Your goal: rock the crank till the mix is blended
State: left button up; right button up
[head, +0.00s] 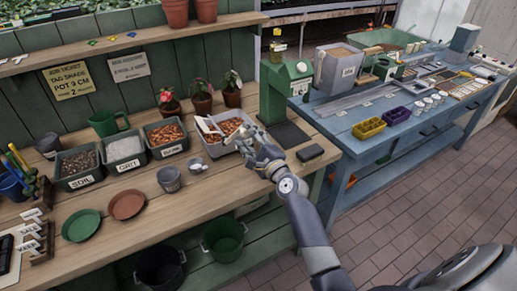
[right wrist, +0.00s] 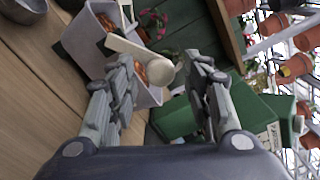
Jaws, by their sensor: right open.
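A pale grey tub (head: 215,146) with orange-brown mix stands on the wooden bench. It also shows in the right wrist view (right wrist: 88,30). A pale crank arm (right wrist: 125,46) with a round cream knob (right wrist: 160,72) shows over the tub in that view. My right gripper (head: 248,143) is at the tub's right side; in the right wrist view (right wrist: 165,75) its open fingers lie either side of the knob. I cannot tell whether either finger touches it. Part of the tub is hidden behind the fingers. My left gripper is not in view.
A green machine (head: 275,90) on a dark base stands just right of the tub. Labelled bins (head: 124,165), a grey cup (head: 169,187) and potted plants (head: 201,104) are left of or behind it. A dark block (head: 310,153) lies near the bench's right edge.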

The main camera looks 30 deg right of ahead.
jog(key=s, duration=1.1)
jog(key=shift+d, duration=0.25)
jog(key=w+n+b, duration=0.1)
jog(key=w+n, duration=0.3)
jog(key=n, duration=0.3)
jog(key=w+n+b, duration=0.1)
jog(key=w+n, duration=0.3)
jog(key=n, duration=0.4)
jog(key=w+n+b, duration=0.1)
jog(key=w+n, duration=0.3)
jog(key=n, duration=0.4)
jog(key=shift+a+r+b, duration=0.1)
jog(key=shift+a+b, duration=0.15)
jog(key=shift+b, duration=0.05)
grip_shut()
